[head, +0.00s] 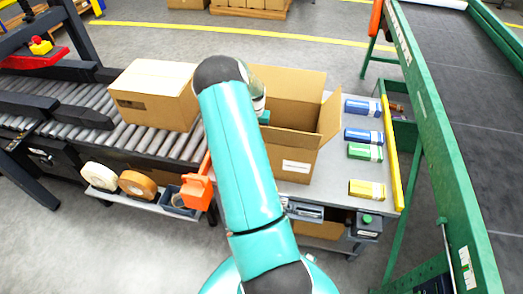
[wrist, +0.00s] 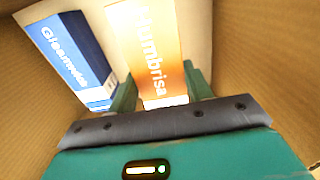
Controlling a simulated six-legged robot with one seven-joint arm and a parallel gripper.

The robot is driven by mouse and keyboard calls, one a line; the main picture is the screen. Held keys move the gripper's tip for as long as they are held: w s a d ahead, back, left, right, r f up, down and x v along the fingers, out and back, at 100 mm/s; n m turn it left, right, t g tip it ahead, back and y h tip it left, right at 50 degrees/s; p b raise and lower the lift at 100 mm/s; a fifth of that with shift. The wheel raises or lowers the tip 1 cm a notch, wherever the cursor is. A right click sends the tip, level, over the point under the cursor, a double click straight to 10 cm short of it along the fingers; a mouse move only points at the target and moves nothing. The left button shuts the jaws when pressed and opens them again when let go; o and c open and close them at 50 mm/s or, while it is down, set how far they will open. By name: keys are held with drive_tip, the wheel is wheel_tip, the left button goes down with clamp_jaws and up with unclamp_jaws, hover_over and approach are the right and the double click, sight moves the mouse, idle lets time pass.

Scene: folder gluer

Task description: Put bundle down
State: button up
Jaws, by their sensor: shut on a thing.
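My gripper (wrist: 160,92) is shut on an orange and white bundle (wrist: 147,45), with one finger on each side of it. In the wrist view, the bundle is inside an open cardboard box, whose brown walls (wrist: 285,60) rise on both sides. A blue and white bundle (wrist: 68,52) lies in the box to the left of the held one. I cannot tell whether the held bundle touches the box floor.
Blue, green and yellow bundles (head: 366,189) lie along the table's right side. A closed carton (head: 155,92) sits on the roller conveyor (head: 70,100) at left. A green machine frame (head: 430,120) stands at right. Tape rolls (head: 137,184) are at front left.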

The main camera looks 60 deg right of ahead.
drive_tip(key=f, duration=0.6)
drive_tip(key=shift+s, duration=0.3)
drive_tip(key=shift+w+f, duration=0.15)
drive_tip(key=shift+f, duration=1.2)
drive_tip(key=o, duration=1)
drive_tip(key=shift+f, duration=0.15)
drive_tip(key=shift+o, duration=0.2)
wheel_tip(320, 180, up, 12)
drive_tip(key=shift+r, duration=0.15)
